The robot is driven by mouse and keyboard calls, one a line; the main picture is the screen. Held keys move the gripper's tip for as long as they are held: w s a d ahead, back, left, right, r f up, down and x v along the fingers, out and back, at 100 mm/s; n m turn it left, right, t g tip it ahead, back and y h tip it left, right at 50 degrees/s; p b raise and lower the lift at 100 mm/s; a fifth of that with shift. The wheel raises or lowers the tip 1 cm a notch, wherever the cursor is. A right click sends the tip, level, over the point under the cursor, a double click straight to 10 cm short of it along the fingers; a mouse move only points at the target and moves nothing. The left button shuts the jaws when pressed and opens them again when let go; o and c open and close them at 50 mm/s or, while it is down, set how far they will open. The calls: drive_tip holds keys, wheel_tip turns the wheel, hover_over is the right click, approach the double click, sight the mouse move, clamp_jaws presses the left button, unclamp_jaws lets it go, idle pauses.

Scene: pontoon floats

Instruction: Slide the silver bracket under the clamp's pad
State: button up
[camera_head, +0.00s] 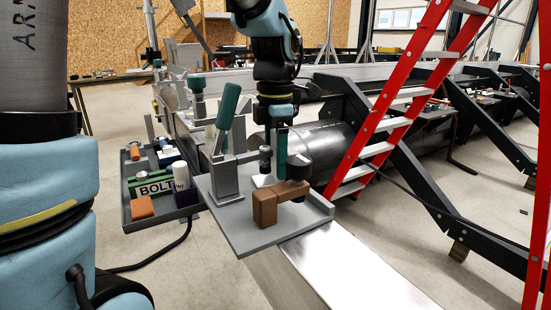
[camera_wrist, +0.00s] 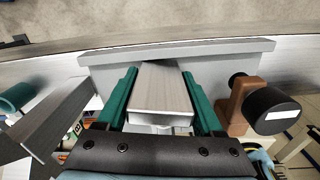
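The silver bracket (camera_wrist: 160,88) lies between the two green fingers of my gripper (camera_wrist: 160,75), which appear shut on its sides in the wrist view. In the head view my gripper (camera_head: 280,160) points down over the grey plate (camera_head: 240,228), and part of the bracket (camera_head: 263,181) shows beside it. The clamp (camera_head: 226,180) stands to the left with its green handle (camera_head: 229,105) raised and tilted. Its dark pad (camera_head: 265,160) hangs at the arm's end, close to the bracket; I cannot tell whether they overlap. The clamp's grey arm (camera_wrist: 60,115) shows at left in the wrist view.
A brown block (camera_head: 265,208) with a black cylinder (camera_head: 298,167) stands just right of my gripper. A red ladder (camera_head: 390,125) rises at right. The plate's front part is clear.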

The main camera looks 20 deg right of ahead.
clamp_jaws()
idle(0.3)
drive_tip(key=shift+d, duration=0.1)
drive_tip(key=o, duration=0.5)
unclamp_jaws()
